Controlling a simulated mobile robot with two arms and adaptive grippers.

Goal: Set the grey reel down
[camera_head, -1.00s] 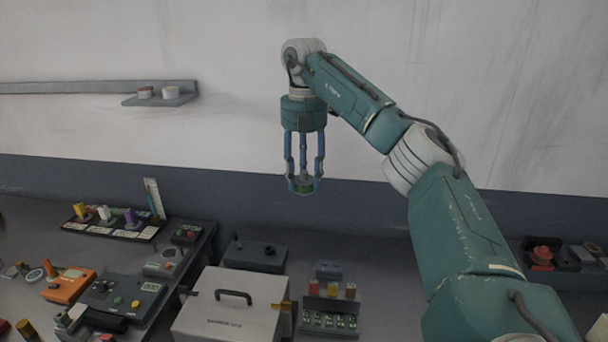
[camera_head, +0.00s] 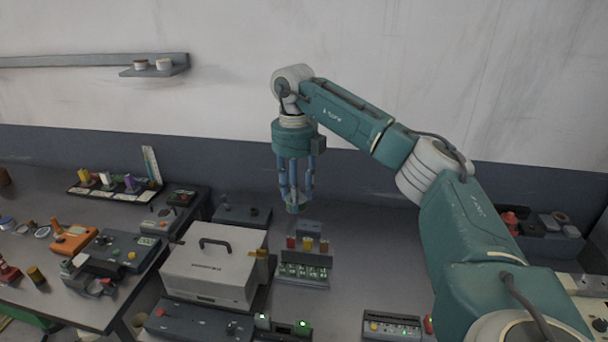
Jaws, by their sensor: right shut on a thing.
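My right gripper (camera_head: 297,203) hangs fingers down above the bench, in front of the dark wall band. It is shut on a small grey-green thing (camera_head: 297,209), taken as the grey reel, mostly hidden between the fingertips. The reel is held in the air, apart from the bench, behind a small rack with red, orange and yellow pieces (camera_head: 303,257). My left gripper is not in view.
A pale lidded case (camera_head: 212,262) with a dark handle stands left of the rack. A long tray (camera_head: 115,190) holds coloured spools at the back left. A dark box (camera_head: 242,214) stands behind the case. Bare bench (camera_head: 370,250) lies right of the rack.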

